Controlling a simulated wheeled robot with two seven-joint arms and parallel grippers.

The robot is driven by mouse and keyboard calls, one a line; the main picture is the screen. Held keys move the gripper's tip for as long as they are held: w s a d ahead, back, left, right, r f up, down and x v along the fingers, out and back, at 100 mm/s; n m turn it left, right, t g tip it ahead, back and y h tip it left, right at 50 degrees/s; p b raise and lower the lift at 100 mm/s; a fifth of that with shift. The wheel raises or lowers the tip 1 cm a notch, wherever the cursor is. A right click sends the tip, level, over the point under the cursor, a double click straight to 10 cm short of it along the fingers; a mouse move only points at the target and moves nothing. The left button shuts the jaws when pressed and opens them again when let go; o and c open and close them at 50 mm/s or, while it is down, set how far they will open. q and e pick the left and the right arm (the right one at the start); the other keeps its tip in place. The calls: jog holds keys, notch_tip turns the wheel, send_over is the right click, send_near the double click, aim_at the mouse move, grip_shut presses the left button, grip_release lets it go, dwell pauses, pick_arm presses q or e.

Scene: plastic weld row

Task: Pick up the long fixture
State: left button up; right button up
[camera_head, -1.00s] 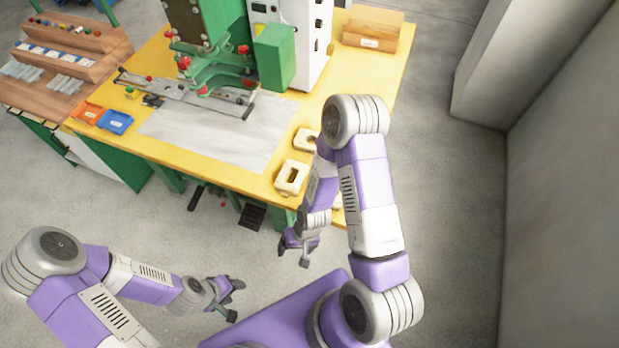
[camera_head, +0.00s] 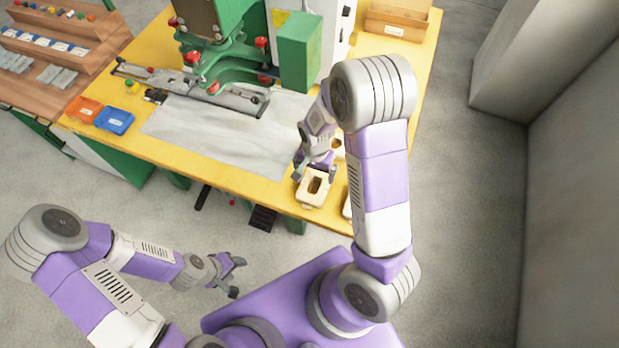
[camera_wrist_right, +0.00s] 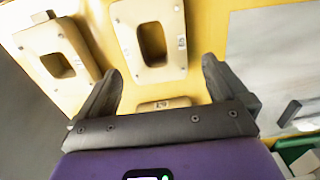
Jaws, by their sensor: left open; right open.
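Cream fixtures with openings lie at the table's right front. One fixture (camera_head: 313,187) has an oblong opening and lies just in front of my right gripper (camera_head: 315,172); it also shows in the right wrist view (camera_wrist_right: 173,68). A second fixture (camera_wrist_right: 35,42) lies beside it, and a third (camera_wrist_right: 165,104) shows only in part. I cannot tell for certain which is the long one. My right gripper, also in its wrist view (camera_wrist_right: 158,85), is open and empty, pointing down over the fixtures. My left gripper (camera_head: 236,276) is open and empty, away from the table.
A grey mat (camera_head: 215,130) lies left of the fixtures on the yellow table. The green press (camera_head: 225,60) stands behind it with a long metal rail. Orange (camera_head: 84,110) and blue (camera_head: 115,120) trays lie at the left. A wooden box (camera_head: 395,25) stands at the back right.

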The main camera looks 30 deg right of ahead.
aim_at(315, 188)
jog(key=f, duration=0.2)
jog(key=f+b, duration=0.1)
jog(key=f, duration=0.1)
jog(key=s+f, duration=0.1)
jog(key=f, duration=0.1)
jog(key=shift+a+b, duration=0.15)
jog(key=shift+b, duration=0.2)
jog(key=c, duration=0.9)
